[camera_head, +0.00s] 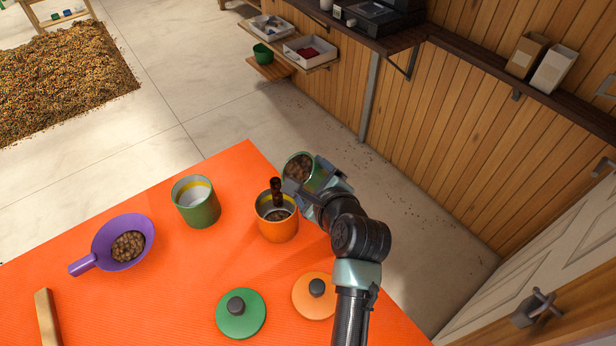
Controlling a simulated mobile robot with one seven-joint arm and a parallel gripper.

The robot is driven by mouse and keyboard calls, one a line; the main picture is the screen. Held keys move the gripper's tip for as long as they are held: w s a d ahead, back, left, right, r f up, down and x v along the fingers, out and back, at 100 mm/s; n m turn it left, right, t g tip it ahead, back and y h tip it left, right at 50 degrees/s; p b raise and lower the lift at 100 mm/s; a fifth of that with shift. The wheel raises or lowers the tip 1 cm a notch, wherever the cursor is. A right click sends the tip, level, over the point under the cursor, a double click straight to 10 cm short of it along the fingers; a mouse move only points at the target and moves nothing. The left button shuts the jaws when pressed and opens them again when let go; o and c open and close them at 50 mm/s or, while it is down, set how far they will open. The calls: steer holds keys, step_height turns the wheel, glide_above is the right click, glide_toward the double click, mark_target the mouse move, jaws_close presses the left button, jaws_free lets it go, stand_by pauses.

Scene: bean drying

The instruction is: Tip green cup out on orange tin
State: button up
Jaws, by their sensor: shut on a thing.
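A green cup (291,160) with brown beans inside hangs in my gripper (308,184), just behind and slightly right of the orange tin (278,232). The cup's mouth faces up toward the camera; I cannot tell its exact tilt. My gripper is shut on the cup's near side and hides part of it. The orange tin stands open and upright on the orange table, with something dark at its bottom. A dark brown upright shape shows over the tin's mouth; I cannot tell what it is.
On the orange table (165,292) stand an open green tin (199,209), a purple scoop (108,237) with beans, a green lid (241,314), an orange lid (306,296) and a wooden bar (47,318). A wall shelf (440,45) runs behind, beyond open floor.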

steer(key=shift+r, duration=0.1)
steer(key=shift+n+h+p, duration=0.5)
steer(key=shift+h+p, duration=0.1)
steer(key=shift+a+f+n+t+h, duration=0.15)
steer(key=shift+n+t+h, duration=0.25)
steer(key=shift+n+h, duration=0.5)
steer(key=shift+a+f+n+t+h+b, duration=0.2)
steer(key=shift+f+n+t+h+b, duration=0.1)
steer(key=shift+n+h, duration=0.25)
steer(key=shift+r, duration=0.1)
